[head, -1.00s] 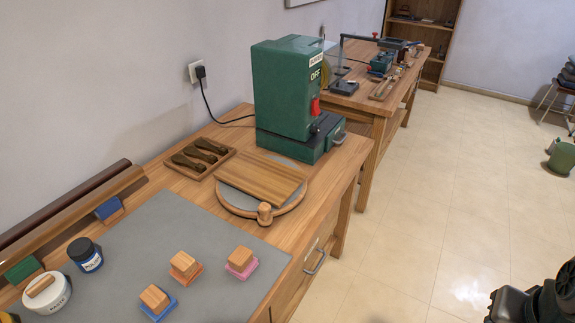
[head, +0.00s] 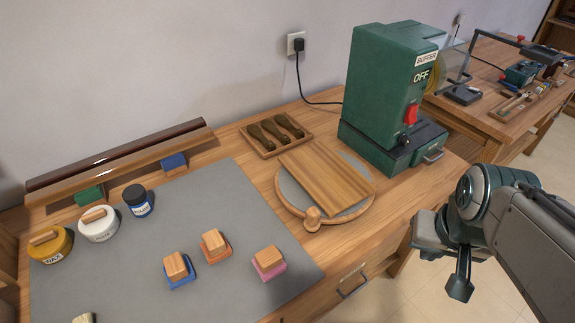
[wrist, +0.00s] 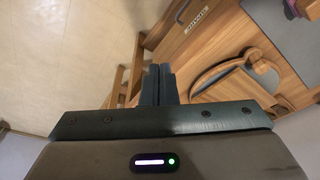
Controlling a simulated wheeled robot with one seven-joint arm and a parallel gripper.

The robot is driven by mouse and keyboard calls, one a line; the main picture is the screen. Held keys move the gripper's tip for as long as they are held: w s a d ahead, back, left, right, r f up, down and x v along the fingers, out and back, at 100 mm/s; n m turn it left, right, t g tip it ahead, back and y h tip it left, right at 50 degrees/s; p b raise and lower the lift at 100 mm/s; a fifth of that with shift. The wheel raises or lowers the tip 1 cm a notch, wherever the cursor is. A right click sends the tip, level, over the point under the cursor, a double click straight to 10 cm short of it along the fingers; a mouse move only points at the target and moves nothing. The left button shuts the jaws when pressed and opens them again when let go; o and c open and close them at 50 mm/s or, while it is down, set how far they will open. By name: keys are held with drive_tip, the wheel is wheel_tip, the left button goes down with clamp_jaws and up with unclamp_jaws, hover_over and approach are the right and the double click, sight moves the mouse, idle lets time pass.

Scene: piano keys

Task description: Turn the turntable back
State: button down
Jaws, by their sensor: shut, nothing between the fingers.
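The turntable (head: 283,200) is a round wooden disc with a grey top, on the bench left of the green buffer. A rounded wooden knob (head: 313,218) stands on its near rim. A striped wooden board (head: 327,184) lies across the disc and covers much of it. My gripper (head: 460,287) is right of the turntable, past the bench's front edge, apart from it and empty. In the wrist view, the two dark fingers (wrist: 157,82) are together, with part of the turntable's rim to their right.
The green buffer (head: 378,95) marked OFF stands just behind and right of the turntable. A tray of brown tools (head: 262,148) is behind it. Wood-topped blocks and jars sit on the grey mat (head: 120,265) at left. A drawer handle (head: 352,288) sticks out of the bench front.

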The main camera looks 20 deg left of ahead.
drive_tip(key=shift+w, duration=0.2)
drive_tip(key=w+a+r+n+g+h+p, duration=0.1)
drive_tip(key=w+a+r+n+g+p, duration=0.15)
drive_tip(key=w+a+n, duration=0.7)
drive_tip(key=w+a+f+n+h+p, duration=0.1)
drive_tip(key=w+a+f+n, duration=0.1)
drive_tip(key=a, duration=0.9)
drive_tip(key=w+a+f+n+p, duration=0.2)
drive_tip(key=w+a+n, duration=0.1)
drive_tip(key=a, duration=0.9)
drive_tip(key=shift+w+a+f+n+g+h, duration=0.15)
drive_tip(key=shift+w+f+n+g+h, duration=0.05)
drive_tip(key=shift+f+n+g+h, duration=0.2)
